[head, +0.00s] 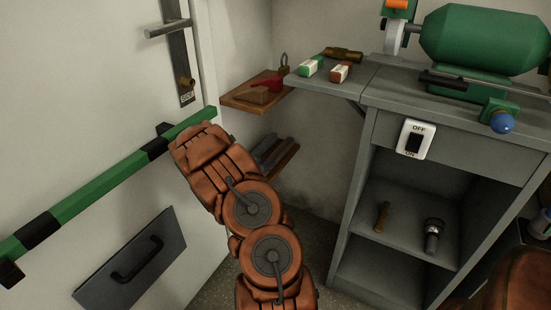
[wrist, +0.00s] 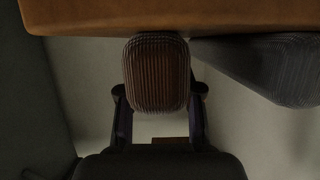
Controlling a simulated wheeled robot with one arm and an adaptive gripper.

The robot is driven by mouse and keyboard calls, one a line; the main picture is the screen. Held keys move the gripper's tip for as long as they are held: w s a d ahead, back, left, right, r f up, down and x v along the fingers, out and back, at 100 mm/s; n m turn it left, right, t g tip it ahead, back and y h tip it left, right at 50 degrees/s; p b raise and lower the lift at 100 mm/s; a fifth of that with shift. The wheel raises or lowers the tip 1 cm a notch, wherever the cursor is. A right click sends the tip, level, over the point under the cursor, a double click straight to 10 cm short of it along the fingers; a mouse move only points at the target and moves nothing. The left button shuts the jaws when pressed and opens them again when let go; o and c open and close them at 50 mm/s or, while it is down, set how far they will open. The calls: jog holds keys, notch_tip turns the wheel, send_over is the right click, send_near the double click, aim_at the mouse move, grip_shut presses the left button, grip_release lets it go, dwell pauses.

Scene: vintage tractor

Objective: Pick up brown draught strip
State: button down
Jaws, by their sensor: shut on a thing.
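In the wrist view a brown ribbed piece with rounded corners, which looks like the brown draught strip (wrist: 158,75), sits between the two fingers of my gripper (wrist: 160,103). The fingers are closed on its sides. It is seen end-on, so its length is hidden. Its edge meets a brown wooden board (wrist: 240,15) across the top of the view. In the head view my arm covers the gripper, near the low wooden shelf (head: 286,157) on the back wall. Dark long pieces lie on that shelf, partly hidden; I cannot tell there which is brown.
A grey ribbed piece (wrist: 275,65) lies close right of the gripped one. A higher wooden shelf (head: 240,100) holds a red-handled item. A green-and-black bar (head: 90,195) crosses the door at left. A grey workbench (head: 450,105) stands at right.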

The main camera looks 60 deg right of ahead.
jog(key=shift+r, duration=0.55)
notch_tip(320, 180, up, 3)
jog(key=shift+a+f+p, duration=0.1)
jog(key=shift+a+p, duration=0.05)
jog(key=shift+p, duration=0.45)
jog(key=s+a+r, duration=0.1)
jog(key=s+a, duration=0.9)
jog(key=a, duration=0.1)
jog(key=shift+s+a+p, duration=0.2)
jog(key=shift+a+p, duration=0.15)
jog(key=shift+a, duration=0.05)
